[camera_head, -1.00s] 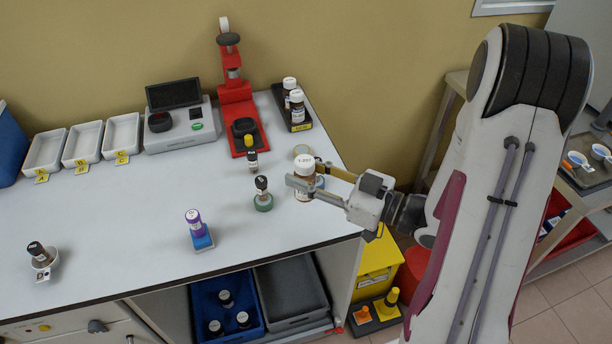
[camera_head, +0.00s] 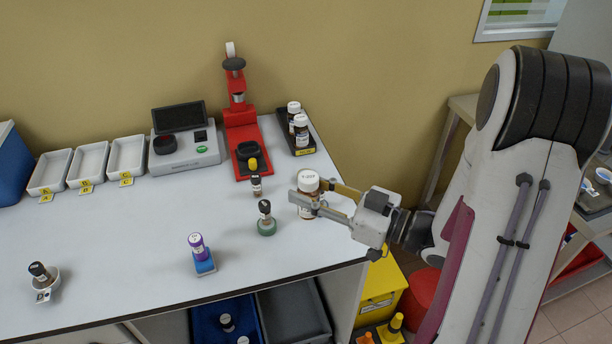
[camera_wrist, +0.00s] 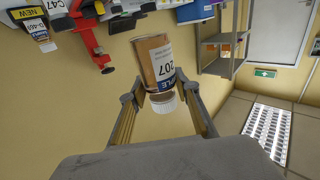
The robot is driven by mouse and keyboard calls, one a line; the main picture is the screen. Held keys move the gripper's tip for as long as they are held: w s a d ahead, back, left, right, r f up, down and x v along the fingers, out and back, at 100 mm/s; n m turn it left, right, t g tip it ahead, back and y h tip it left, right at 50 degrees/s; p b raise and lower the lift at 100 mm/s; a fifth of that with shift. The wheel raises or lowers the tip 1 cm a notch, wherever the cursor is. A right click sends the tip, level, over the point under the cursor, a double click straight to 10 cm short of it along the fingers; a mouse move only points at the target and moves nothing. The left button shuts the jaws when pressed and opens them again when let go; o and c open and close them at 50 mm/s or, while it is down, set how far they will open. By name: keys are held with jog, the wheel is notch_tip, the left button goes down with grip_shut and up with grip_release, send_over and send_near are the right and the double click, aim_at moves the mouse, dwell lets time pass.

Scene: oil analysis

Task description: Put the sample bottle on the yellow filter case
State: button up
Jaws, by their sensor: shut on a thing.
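The sample bottle (camera_head: 309,183) is brown with a white cap and white label. My gripper (camera_head: 300,193) is shut around it near the right end of the bench. In the wrist view the bottle (camera_wrist: 155,62) shows between both fingers of my gripper (camera_wrist: 158,98), its label reading 207. I cannot tell whether its base touches anything. I cannot make out the yellow filter case now; a pale yellowish round thing showed just behind the bottle before, and that spot is now hidden by the bottle.
Smaller bottles stand on a green round case (camera_head: 267,228), a blue case (camera_head: 204,264) and a white holder (camera_head: 46,285). A red press (camera_head: 240,125) and a black tray with brown bottles (camera_head: 284,118) stand behind. A yellow bin (camera_head: 380,290) is below the bench's right end.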

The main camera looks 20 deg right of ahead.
aim_at(310, 178)
jog(key=shift+r, duration=2.7)
jog(key=w+d+n+g+y, duration=0.1)
jog(key=w+d, duration=0.2)
jog(key=w, duration=0.8)
jog(key=w+d+n+g+y, duration=0.1)
jog(key=w+d+g, duration=0.15)
jog(key=w, duration=0.85)
jog(key=shift+t, duration=0.35)
jog(key=shift+d+f, duration=0.15)
jog(key=shift+f, duration=1.1)
jog(key=shift+d+f, duration=0.15)
jog(key=shift+f, duration=1.1)
notch_tip(310, 178, down, 6)
jog(key=shift+f, duration=0.15)
jog(key=shift+f, duration=1.85)
jog(key=shift+f, duration=0.1)
